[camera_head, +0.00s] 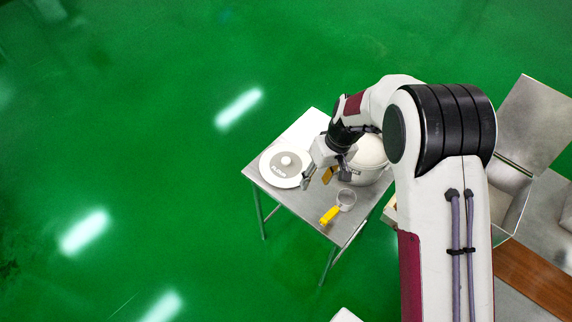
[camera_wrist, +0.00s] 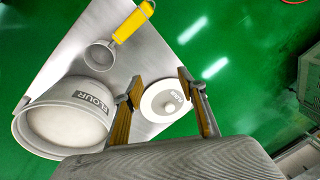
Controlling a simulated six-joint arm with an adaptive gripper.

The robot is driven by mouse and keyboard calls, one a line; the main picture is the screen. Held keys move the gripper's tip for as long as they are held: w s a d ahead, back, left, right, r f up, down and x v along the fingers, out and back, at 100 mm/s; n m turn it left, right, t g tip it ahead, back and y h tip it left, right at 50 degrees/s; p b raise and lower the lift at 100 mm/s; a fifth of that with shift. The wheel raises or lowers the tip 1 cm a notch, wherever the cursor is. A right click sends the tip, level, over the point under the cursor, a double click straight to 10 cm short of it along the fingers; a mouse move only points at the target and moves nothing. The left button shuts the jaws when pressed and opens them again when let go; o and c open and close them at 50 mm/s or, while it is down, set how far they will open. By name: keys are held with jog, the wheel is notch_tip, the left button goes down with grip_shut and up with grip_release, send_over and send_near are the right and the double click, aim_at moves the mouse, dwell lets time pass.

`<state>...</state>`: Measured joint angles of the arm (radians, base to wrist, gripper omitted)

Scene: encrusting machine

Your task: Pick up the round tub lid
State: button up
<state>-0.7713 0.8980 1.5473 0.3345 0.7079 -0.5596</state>
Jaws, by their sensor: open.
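The round tub lid (camera_head: 271,168) is a white disc with a grey printed centre and a small white knob. It lies flat, knob up, on the left part of the small metal table. My gripper (camera_head: 316,181) is open and empty above the table, just right of the lid in the head view. In the wrist view the lid (camera_wrist: 152,106) shows between the two fingers of my gripper (camera_wrist: 160,78), beyond them and apart from them. The finger and gripper body hide little of it.
A white tub marked FLOUR (camera_wrist: 68,120) stands right of my gripper in the head view, partly hidden by my arm; the tub (camera_head: 366,172) is close by. A scoop with a yellow handle (camera_head: 330,215) lies near the front edge of the table (camera_head: 300,200). Green floor surrounds it.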

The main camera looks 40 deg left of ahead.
jog(key=a+f, duration=0.2)
jog(key=a+f+n, duration=0.1)
jog(key=a+f, duration=0.1)
jog(key=w+a+f+n+y, duration=0.1)
jog(key=a+f, duration=0.1)
jog(key=a, duration=0.1)
jog(key=n+t+y, duration=0.1)
jog(key=n+y, duration=0.1)
send_near(286, 160)
jog(key=s+f, duration=0.1)
jog(key=shift+w+a+r+n+t, duration=0.1)
jog(key=shift+a+n+t, duration=0.1)
jog(key=shift+n, duration=0.2)
jog(key=shift+w+a+r+n+t, duration=0.15)
jog(key=shift+a+n, duration=0.1)
jog(key=shift+n, duration=0.15)
jog(key=shift+f, duration=0.25)
jog(key=shift+x, duration=1.15)
jog(key=shift+x, duration=2.6)
jog(key=shift+d+f, duration=0.1)
jog(key=shift+d, duration=0.1)
jog(key=shift+c, duration=0.4)
